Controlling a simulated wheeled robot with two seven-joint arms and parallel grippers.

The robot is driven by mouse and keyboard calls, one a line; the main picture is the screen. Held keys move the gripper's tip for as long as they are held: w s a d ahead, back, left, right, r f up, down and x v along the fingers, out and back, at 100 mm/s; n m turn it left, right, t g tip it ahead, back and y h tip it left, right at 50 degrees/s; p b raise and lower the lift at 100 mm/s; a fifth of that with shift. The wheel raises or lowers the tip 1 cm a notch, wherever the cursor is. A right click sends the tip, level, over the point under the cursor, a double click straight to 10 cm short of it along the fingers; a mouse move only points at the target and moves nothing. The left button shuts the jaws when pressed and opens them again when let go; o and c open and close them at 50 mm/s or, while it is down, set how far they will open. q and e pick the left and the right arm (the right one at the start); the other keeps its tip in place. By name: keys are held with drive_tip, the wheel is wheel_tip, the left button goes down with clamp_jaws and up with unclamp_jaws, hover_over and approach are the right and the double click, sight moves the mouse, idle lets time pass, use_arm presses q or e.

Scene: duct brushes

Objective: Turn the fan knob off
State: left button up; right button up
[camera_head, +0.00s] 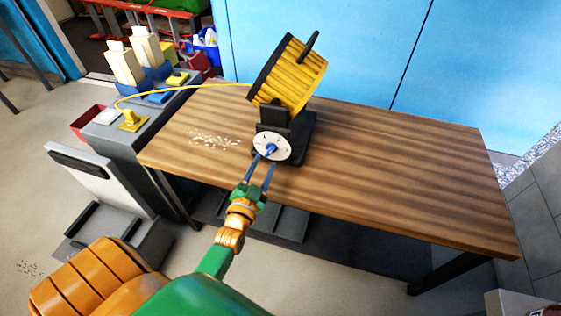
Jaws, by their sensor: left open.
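A yellow and black fan (290,75) stands tilted on a black base on the wooden table (400,170). A white round dial (284,150) is on the front of the base, with a blue knob (271,148) at its middle. My left gripper (263,168) is right in front of the dial, with its blue fingers on either side of the line to the knob. It is open, and its fingertips are at or very near the knob; I cannot tell whether they touch it. My right gripper is not in view.
White crumbs (213,140) lie on the table left of the dial. A yellow cord (190,88) runs from the fan to a grey cart (110,130) with bottles (125,62). The right half of the table is clear. A blue wall (360,45) stands behind.

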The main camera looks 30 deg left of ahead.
sight(268, 154)
use_arm(q)
drive_tip(key=x, duration=0.3)
drive_tip(key=shift+w+a+f, duration=0.1)
drive_tip(key=shift+w+a, duration=0.05)
drive_tip(key=shift+w, duration=0.25)
clamp_jaws()
drive_tip(key=n, duration=0.5)
drive_tip(key=shift+n, duration=0.4)
drive_tip(key=n, duration=0.6)
drive_tip(key=shift+s, duration=0.1)
drive_tip(key=n, duration=0.6)
drive_tip(key=shift+f+n, duration=0.1)
drive_tip(key=shift+n, duration=0.3)
drive_tip(key=n+b, duration=0.1)
drive_tip(key=n, duration=0.4)
drive_tip(key=shift+b, duration=0.3)
drive_tip(key=shift+n, duration=0.3)
